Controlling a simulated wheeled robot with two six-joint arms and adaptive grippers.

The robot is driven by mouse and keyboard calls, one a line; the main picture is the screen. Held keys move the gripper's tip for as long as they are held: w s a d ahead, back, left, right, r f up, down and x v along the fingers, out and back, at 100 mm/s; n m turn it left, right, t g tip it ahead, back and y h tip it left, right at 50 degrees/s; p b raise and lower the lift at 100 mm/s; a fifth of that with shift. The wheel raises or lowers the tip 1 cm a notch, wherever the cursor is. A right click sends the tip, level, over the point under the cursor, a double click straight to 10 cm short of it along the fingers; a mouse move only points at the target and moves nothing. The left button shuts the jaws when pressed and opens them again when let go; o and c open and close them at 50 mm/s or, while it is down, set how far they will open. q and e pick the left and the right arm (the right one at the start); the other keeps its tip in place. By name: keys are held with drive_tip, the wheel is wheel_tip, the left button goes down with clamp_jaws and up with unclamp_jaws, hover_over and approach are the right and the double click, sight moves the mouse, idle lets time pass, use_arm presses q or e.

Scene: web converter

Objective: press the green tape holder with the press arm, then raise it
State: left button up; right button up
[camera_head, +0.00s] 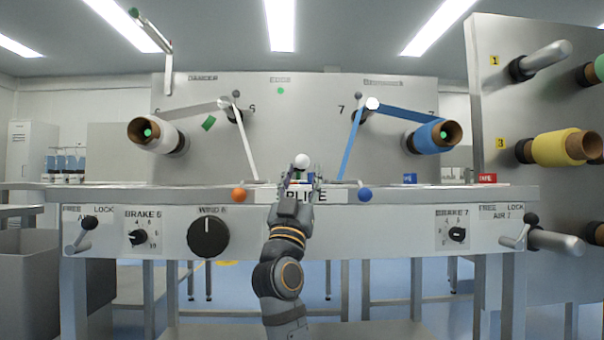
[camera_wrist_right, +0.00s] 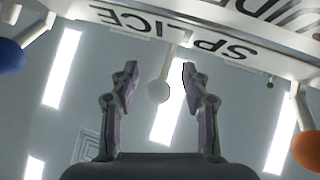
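A white ball knob (camera_head: 302,161) on a short rod stands at the middle of the splice table, above the SPLICE label; I take it for the press arm's handle. My right gripper (camera_head: 302,178) is at this knob, at the table's front edge. In the right wrist view the fingers (camera_wrist_right: 158,85) are spread, with the white knob (camera_wrist_right: 158,92) between them and a gap on both sides. I cannot make out a green tape holder for certain at the splice; my gripper covers part of that spot. My left gripper is not in view.
An orange ball (camera_head: 239,195) and a blue ball (camera_head: 365,194) flank the splice. A white web strip (camera_head: 246,145) and a blue web strip (camera_head: 352,145) come down behind it. A red block (camera_head: 487,178) and a blue block (camera_head: 410,178) stand right on the table.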

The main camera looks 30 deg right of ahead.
drive_tip(key=shift+s+a+r, duration=0.1)
drive_tip(key=shift+s+r, duration=0.1)
drive_tip(key=shift+r, duration=0.1)
drive_tip(key=v, duration=1.2)
